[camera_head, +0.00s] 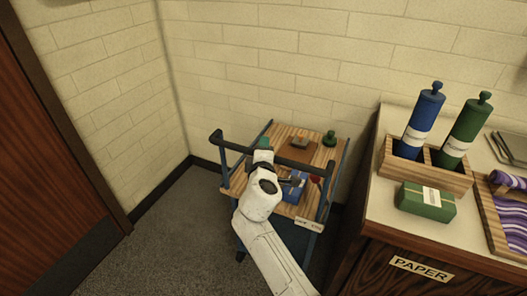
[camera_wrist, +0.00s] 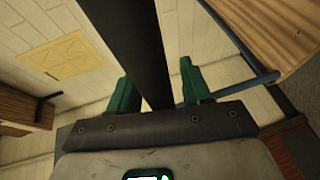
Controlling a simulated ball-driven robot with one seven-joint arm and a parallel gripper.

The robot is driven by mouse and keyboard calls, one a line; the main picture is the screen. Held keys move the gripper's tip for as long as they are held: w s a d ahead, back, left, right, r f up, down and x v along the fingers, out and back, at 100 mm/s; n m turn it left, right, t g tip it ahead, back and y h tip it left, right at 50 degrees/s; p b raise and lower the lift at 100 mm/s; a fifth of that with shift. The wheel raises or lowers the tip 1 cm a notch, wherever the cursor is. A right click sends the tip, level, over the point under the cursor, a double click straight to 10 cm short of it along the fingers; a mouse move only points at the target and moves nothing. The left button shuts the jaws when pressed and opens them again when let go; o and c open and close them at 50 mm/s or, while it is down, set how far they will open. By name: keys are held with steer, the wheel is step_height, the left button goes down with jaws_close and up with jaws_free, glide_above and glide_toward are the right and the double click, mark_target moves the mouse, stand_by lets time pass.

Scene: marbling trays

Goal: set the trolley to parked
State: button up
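The trolley (camera_head: 236,182) stands in the corner by the wall, with a wooden top, blue frame and dark push handle (camera_head: 225,144). My gripper (camera_head: 265,153) is at the handle, partly hidden by my arm in the head view. In the wrist view, a dark bar (camera_wrist: 140,45), which looks like the handle, runs between the two green fingers of my gripper (camera_wrist: 158,90). A gap shows between the bar and the right finger, so the fingers look open around it. The trolley's wheels are mostly hidden.
On the trolley lie a blue packet (camera_head: 294,188), a green knobbed item (camera_head: 329,138) and small blocks. A cabinet labelled PAPER (camera_head: 421,269) stands close on the right, holding blue and green bottles. A wooden door (camera_head: 45,160) is at left. Grey floor (camera_head: 170,240) is clear between.

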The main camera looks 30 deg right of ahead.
steer(key=shift+s+a, duration=0.1)
steer(key=v, duration=1)
steer(key=shift+s, duration=0.25)
steer(key=shift+a+r, duration=0.1)
steer(key=s+d+f+m+g+y, duration=0.1)
steer(key=s+d+f+m+g, duration=0.25)
steer(key=s+f, duration=0.4)
steer(key=s+d+f+m+g+y, duration=0.2)
steer(key=s+d+f+m+g, duration=0.15)
steer(key=s+f, duration=0.35)
steer(key=s+a+f+m+g+y, duration=0.2)
steer(key=s+a, duration=0.1)
steer(key=s, duration=0.7)
steer(key=s+a+f+m+g+y, duration=0.2)
steer(key=s+a+g+y, duration=0.1)
steer(key=s, duration=0.8)
steer(key=shift+a+f+y, duration=0.25)
steer(key=shift+f+y, duration=0.05)
steer(key=shift+f, duration=0.05)
steer(key=shift+c, duration=0.5)
